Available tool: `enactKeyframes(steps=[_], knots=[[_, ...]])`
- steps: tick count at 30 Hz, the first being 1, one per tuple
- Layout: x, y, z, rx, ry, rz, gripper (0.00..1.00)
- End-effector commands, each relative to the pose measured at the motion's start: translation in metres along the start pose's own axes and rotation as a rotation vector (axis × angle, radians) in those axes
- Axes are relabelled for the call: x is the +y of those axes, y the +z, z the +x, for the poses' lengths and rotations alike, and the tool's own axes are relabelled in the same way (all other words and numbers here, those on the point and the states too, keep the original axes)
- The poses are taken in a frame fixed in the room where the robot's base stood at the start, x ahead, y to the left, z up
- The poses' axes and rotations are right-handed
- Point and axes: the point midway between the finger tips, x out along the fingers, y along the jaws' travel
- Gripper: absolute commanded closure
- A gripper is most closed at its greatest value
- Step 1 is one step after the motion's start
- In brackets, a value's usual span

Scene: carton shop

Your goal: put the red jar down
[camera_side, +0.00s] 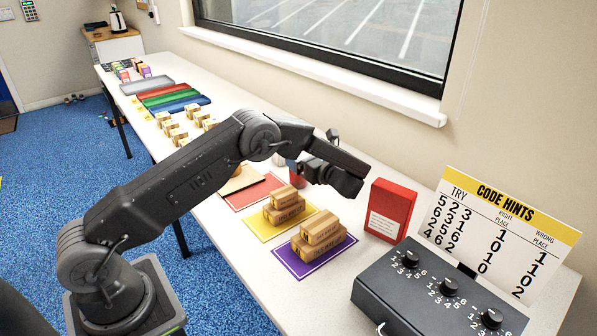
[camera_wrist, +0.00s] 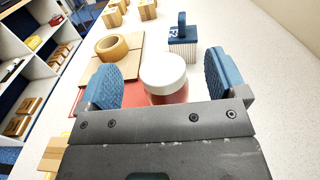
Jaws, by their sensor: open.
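The red jar with a white lid (camera_wrist: 165,75) stands upright between the two blue fingers of my gripper (camera_wrist: 158,80) in the wrist view. The fingers are apart, with a gap visible on each side of the lid. The lower part of the jar is hidden behind my gripper body, so I cannot tell exactly what its base rests on. In the side view my gripper (camera_side: 300,170) is low over the table near the red mat (camera_side: 255,194), and a small red patch of the jar (camera_side: 297,179) shows behind it.
A tape roll (camera_wrist: 112,48) lies on cardboard left of the jar. A blue-handled striped block (camera_wrist: 183,45) stands behind it. Small cartons sit on yellow (camera_side: 268,234) and purple (camera_side: 290,262) mats. A red box (camera_side: 390,210), hint card (camera_side: 497,232) and dial box (camera_side: 430,300) stand right.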

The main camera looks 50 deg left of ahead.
Motion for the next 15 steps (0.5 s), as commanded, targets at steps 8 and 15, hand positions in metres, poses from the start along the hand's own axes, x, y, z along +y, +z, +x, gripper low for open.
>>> enactKeyframes(steps=[8,15], knots=[[0.0,-0.034,0.0,0.002,0.0,0.001,0.09],[0.001,-0.059,0.017,0.004,0.004,-0.003,0.09]])
